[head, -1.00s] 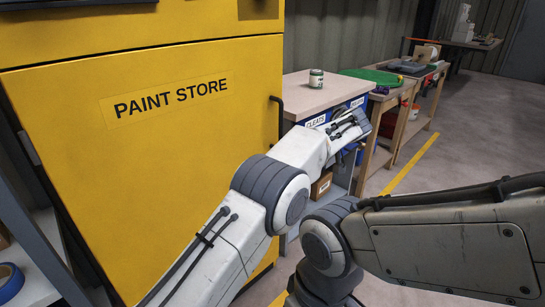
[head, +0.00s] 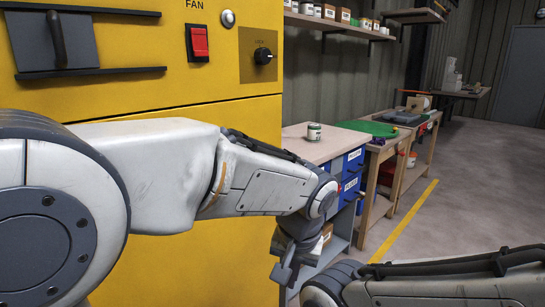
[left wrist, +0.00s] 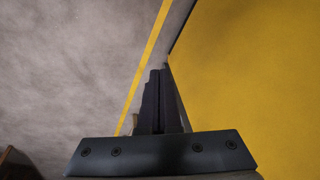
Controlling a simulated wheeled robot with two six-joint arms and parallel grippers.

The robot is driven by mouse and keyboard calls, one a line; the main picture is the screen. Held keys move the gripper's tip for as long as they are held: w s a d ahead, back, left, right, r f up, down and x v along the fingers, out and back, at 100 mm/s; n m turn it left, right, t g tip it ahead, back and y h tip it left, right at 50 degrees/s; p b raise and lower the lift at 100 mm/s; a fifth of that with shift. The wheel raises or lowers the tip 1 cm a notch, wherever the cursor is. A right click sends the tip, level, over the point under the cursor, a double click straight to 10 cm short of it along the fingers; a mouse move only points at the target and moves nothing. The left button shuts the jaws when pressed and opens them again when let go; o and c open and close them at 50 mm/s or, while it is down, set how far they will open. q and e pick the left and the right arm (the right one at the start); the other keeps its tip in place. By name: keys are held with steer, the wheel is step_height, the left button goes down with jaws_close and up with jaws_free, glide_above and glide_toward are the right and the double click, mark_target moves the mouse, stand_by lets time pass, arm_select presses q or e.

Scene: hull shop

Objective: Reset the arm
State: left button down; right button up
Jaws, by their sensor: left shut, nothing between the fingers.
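My left arm reaches across the head view from the left, in front of the yellow cabinet (head: 190,262). My left gripper (head: 284,274) hangs down beside the cabinet's right edge, partly hidden by my wrist. In the left wrist view its fingers (left wrist: 160,102) are together, with nothing between them. They point along the floor, just left of the cabinet's yellow side (left wrist: 255,85). My right arm shows only in part at the lower right of the head view; its gripper is out of frame.
A workbench (head: 305,148) with a small tin (head: 314,132) on top and blue bins (head: 351,162) stands right of the cabinet. The cabinet carries a red switch (head: 198,43) and a black knob (head: 263,56). A yellow line (head: 405,220) crosses the open floor at right.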

arm_select(q)
steer(key=s+a+f+m+g+h, duration=0.1)
steer(key=s+a+f+m, duration=0.2)
steer(key=s, duration=0.7)
steer(key=s+a+f+m+g+h, duration=0.1)
steer(key=s+a+f+g, duration=0.1)
steer(key=s+a, duration=0.5)
step_height(320, 180, up, 34)
steer(key=s+d+p, duration=0.1)
steer(key=s+p, duration=0.1)
steer(key=p, duration=3.2)
steer(key=shift+d, duration=0.4)
arm_select(e)
step_height(320, 180, up, 34)
steer(key=shift+r, duration=0.2)
arm_select(q)
steer(key=shift+f, duration=0.1)
arm_select(e)
steer(key=shift+o, duration=0.2)
